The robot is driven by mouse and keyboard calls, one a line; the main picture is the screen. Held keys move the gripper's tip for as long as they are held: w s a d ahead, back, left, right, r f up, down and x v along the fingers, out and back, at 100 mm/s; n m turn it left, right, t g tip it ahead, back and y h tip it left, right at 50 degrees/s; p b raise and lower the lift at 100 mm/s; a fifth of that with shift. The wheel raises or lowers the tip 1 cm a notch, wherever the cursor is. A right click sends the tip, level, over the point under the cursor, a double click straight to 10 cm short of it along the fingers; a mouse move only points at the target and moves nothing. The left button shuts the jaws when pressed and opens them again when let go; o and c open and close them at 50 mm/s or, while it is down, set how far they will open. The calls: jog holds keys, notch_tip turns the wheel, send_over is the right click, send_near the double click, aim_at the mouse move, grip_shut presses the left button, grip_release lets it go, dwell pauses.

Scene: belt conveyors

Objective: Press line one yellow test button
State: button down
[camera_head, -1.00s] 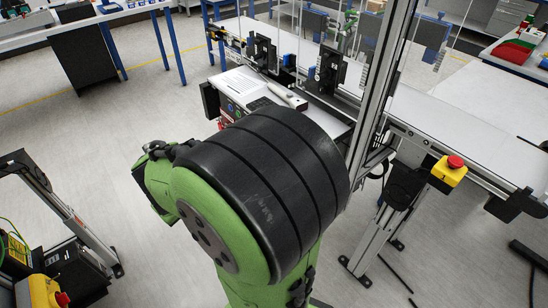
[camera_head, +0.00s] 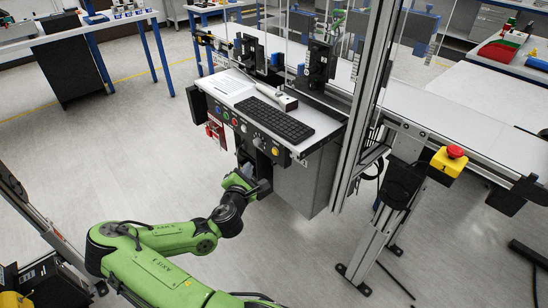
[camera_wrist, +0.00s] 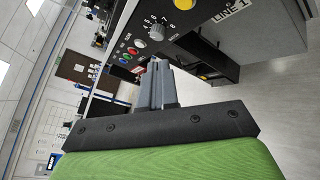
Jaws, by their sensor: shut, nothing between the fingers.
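The yellow button (camera_head: 275,151) sits at the right end of the front control panel (camera_head: 265,145) below the keyboard. It also shows at the top edge of the wrist view (camera_wrist: 187,3), partly cut off, beside a "LINE 1" label (camera_wrist: 230,12). My gripper (camera_head: 262,186) is in front of the cabinet, below the panel and lower than the yellow button. In the wrist view my gripper (camera_wrist: 160,64) is shut and empty, its fingertips apart from the yellow button. Contact with the cabinet cannot be told.
A numbered dial (camera_wrist: 156,32) and red (camera_wrist: 132,51), white and green buttons share the panel. A keyboard (camera_head: 270,118) lies above it. A metal post (camera_head: 362,110) stands to the right, with a yellow box and red emergency stop (camera_head: 449,160) beyond. Open floor lies left.

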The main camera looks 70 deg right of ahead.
aim_at(275, 152)
jog(key=n, duration=0.1)
jog(key=w+f+n+t, duration=0.1)
jog(key=n, duration=0.1)
jog(key=shift+f, duration=0.2)
jog(key=s+d+p, duration=0.1)
jog(key=s+d, duration=0.3)
jog(key=d, duration=0.4)
jog(key=shift+p, duration=0.35)
dwell(1.7)
jog(key=shift+s+d, duration=0.2)
jog(key=shift+d, duration=0.15)
jog(key=shift+s+d+p, duration=0.15)
jog(key=shift+d+p, duration=0.15)
jog(key=shift+d, duration=0.05)
dwell(0.5)
jog(key=shift+w+a+b, duration=0.3)
jog(key=shift+w+a, duration=0.05)
jog(key=shift+a, duration=0.35)
